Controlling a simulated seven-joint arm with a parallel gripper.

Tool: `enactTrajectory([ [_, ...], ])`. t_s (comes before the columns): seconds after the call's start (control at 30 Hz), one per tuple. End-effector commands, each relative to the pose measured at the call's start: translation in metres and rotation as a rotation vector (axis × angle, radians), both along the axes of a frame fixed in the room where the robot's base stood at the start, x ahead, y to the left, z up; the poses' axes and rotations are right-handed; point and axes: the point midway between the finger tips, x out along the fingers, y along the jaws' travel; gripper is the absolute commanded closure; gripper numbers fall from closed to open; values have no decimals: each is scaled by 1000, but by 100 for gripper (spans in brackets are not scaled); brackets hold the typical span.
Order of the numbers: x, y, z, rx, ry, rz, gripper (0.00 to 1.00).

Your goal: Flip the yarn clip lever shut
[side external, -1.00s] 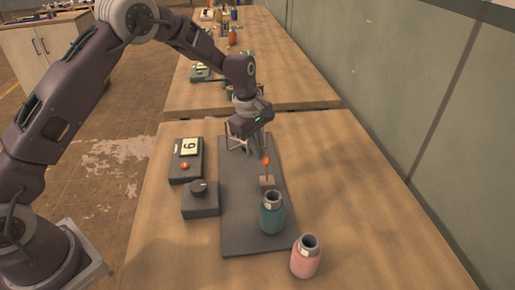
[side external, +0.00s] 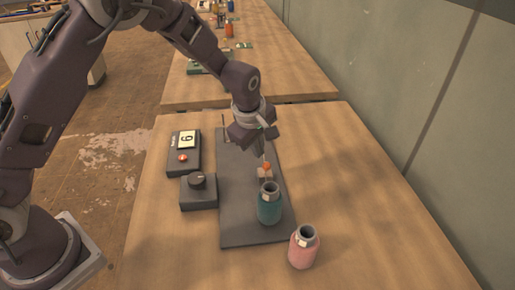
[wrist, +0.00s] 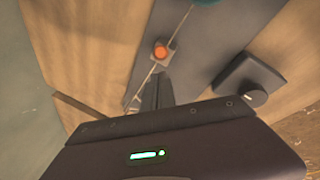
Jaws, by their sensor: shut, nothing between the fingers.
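The yarn clip's lever has an orange knob (side external: 267,166), which sits low, close to its small tan block (side external: 264,175) on the dark plate (side external: 245,222). In the wrist view the orange knob (wrist: 161,50) lies beyond my fingertips, over the block. A thin pale strand (wrist: 147,80) runs along the plate past the block. My gripper (side external: 261,152) is shut and empty, pointing down just behind the knob. In the wrist view its fingers (wrist: 157,90) are together, apart from the knob in the picture. Whether they touch the lever's rod, I cannot tell.
A teal jar (side external: 269,207) stands on the plate close in front of the clip. A pink jar (side external: 303,248) stands on the table. A knob box (side external: 198,192) and a display box (side external: 184,155) are left of the plate. The table's right side is clear.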

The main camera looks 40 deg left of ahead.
Motion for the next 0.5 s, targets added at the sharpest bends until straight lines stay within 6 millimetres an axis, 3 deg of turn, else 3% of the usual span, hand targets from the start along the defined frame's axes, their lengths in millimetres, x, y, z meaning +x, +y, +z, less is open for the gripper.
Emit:
enactTrajectory([
  [0.2, 0, 0, 11, -1, -1, 0, 100],
  [0.5, 0, 0, 12, 0, 0, 0, 100],
])
